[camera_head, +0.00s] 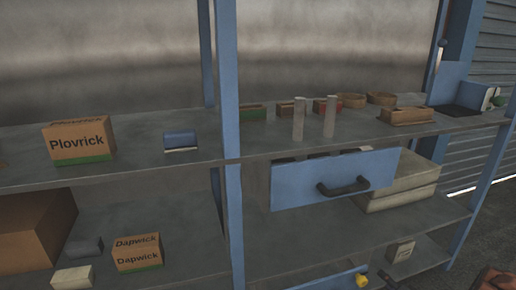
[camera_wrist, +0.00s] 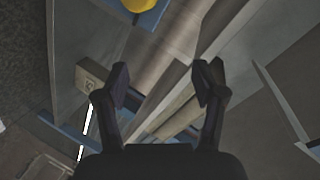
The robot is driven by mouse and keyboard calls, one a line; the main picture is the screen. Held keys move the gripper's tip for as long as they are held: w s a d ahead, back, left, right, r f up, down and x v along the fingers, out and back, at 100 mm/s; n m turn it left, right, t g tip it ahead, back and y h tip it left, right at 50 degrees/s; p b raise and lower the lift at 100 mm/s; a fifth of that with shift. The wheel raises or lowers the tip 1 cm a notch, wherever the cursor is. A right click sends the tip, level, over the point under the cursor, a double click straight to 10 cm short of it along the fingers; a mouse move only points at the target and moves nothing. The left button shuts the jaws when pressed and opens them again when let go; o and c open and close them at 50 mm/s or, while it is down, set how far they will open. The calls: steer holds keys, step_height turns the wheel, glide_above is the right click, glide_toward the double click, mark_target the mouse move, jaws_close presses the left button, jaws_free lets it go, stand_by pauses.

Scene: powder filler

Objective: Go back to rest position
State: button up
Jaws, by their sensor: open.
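My gripper (camera_wrist: 163,82) shows in the wrist view with its two dark fingers spread apart. Nothing is between the fingertips. Behind them the wrist view shows tilted shelf parts, and a small beige box (camera_wrist: 91,76) lies beyond the left finger. A yellow object (camera_wrist: 138,4) on a blue surface is cut off by the top edge. I cannot make out my gripper in the head view.
A shelf rack with blue posts (camera_head: 229,130) fills the head view. A blue drawer front (camera_head: 300,182) with a dark handle hangs under the upper shelf. A Plovrick box (camera_head: 78,142) and two pale cylinders (camera_head: 330,117) stand on that shelf. A yellow object (camera_head: 361,280) sits lower down.

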steer(key=w+a+r+n+g+h+p, duration=0.15)
steer(key=r+p, duration=0.25)
steer(key=r, duration=0.6)
steer(key=w+r+n+g+h+p, duration=0.2)
steer(key=r+g+p, duration=0.15)
steer(key=r, duration=0.65)
steer(key=s+a+r+n+g+h+p, duration=0.1)
steer(key=s+a+r+p, duration=0.2)
steer(key=r, duration=0.4)
steer(key=s+a+r+g+h+p, duration=0.1)
steer(key=s+a+r+g+p, duration=0.15)
steer(key=r, duration=0.55)
steer(key=s+a+r+n+g+y+p, duration=0.1)
steer(key=s+a+r+g+p, duration=0.1)
steer(key=s+a+r+p, duration=0.3)
steer(key=s+a+r+n+g+y+p, duration=0.1)
steer(key=s+a+r+p, duration=0.4)
steer(key=s+a+r, duration=0.7)
steer(key=s+a+r+n+g+y+p, duration=0.1)
steer(key=s+a+r+n+g+p, duration=0.2)
steer(key=s, duration=1.9)
steer(key=a+r+g+p, duration=0.1)
steer(key=a+r+p, duration=0.2)
steer(key=a+r, duration=0.3)
step_height(320, 180, up, 2)
steer(key=shift+s+a+r+g, duration=0.1)
steer(key=shift+s+a+g, duration=0.1)
steer(key=shift+a+g, duration=0.15)
steer(key=shift+c, duration=0.4)
